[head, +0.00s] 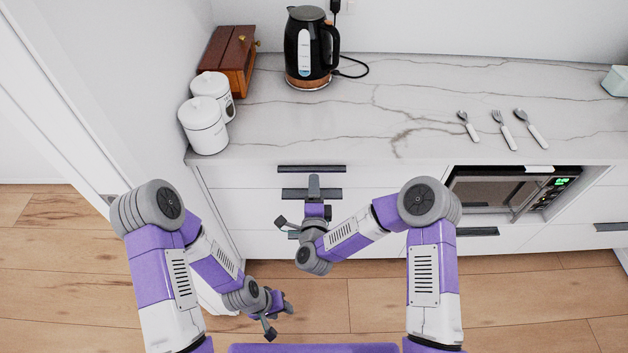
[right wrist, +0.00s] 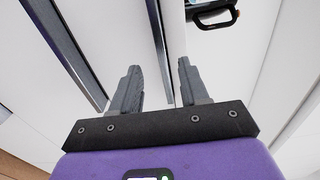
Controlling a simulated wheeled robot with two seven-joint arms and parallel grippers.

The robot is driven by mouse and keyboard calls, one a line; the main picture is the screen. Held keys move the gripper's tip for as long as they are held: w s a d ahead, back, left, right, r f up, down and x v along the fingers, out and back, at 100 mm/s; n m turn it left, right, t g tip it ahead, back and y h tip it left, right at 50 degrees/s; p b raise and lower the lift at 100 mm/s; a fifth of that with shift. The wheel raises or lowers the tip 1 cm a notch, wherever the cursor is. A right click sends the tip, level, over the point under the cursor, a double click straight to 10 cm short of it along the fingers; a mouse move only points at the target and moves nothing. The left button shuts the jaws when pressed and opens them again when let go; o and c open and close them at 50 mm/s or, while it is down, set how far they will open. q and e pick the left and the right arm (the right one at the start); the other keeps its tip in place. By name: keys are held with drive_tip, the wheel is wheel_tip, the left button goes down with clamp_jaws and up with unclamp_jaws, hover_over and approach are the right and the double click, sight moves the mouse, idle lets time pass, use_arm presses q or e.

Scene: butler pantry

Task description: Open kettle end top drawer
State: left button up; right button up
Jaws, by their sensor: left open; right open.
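The kettle end top drawer is the white front just under the counter. Its dark bar handle (head: 311,169) is in the head view, and the drawer looks shut. My right gripper (head: 314,184) is open in front of the drawers, just below that handle in the picture. In the right wrist view a dark strip, seemingly the top handle (right wrist: 158,35), runs between the open fingers (right wrist: 157,85); I cannot tell whether they touch it. My left gripper (head: 280,318) is open and empty, low over the floor. The black kettle (head: 305,50) stands on the counter above.
A second drawer handle (head: 290,194) sits below, partly hidden by my right gripper. White canisters (head: 204,127) and a wooden box (head: 228,60) stand at the counter's left end. Cutlery (head: 503,130) lies at right, above a microwave (head: 500,190). A white wall closes the left side.

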drive_tip(key=shift+w, duration=1.6)
drive_tip(key=shift+c, duration=0.4)
clamp_jaws()
